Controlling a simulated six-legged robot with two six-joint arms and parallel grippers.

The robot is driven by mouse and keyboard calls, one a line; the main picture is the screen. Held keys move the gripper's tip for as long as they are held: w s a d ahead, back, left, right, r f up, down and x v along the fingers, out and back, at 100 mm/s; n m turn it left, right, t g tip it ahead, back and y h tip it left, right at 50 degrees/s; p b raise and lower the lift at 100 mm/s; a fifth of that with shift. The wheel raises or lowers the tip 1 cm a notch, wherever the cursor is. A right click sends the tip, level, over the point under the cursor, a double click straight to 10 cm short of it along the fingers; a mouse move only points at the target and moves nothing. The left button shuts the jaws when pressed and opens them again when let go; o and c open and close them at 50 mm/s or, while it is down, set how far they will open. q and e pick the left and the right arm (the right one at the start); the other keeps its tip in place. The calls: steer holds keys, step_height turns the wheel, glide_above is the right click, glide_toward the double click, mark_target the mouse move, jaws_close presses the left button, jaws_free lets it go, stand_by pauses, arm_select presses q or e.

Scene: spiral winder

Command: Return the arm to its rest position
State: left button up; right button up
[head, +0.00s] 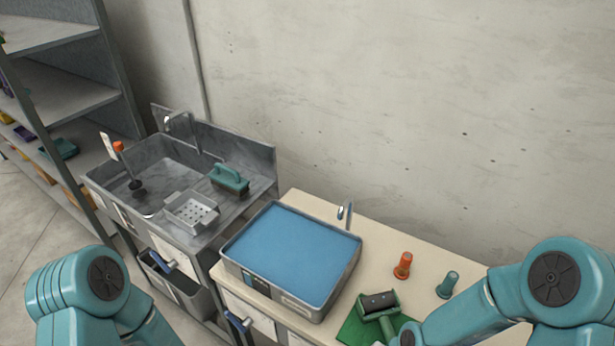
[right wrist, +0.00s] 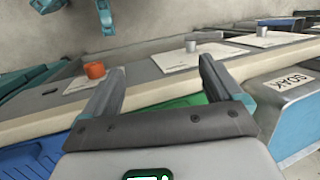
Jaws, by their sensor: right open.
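My right gripper (right wrist: 162,72) is open and empty in the right wrist view, its two grey fingers spread above the edge of a counter. In the head view my right arm (head: 552,283) comes in from the lower right and reaches low over the counter; I cannot make out its jaws there. My left arm (head: 88,292) is bent at the lower left of the head view, and its gripper is out of frame.
A tray of blue liquid (head: 291,248) stands on the pale counter (head: 381,231). An orange peg (head: 403,266) and a teal peg (head: 448,284) stand right of it. A steel sink (head: 160,165) and shelves (head: 70,92) are at left. A tray labelled SOAK (right wrist: 285,108) shows in the wrist view.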

steer(key=s+a+f+n, duration=0.1)
steer(key=s+f+n, duration=0.3)
steer(key=s+f, duration=0.3)
step_height(320, 180, down, 9)
steer(key=b, duration=1)
steer(key=shift+w+a, duration=0.15)
steer(key=shift+w, duration=0.05)
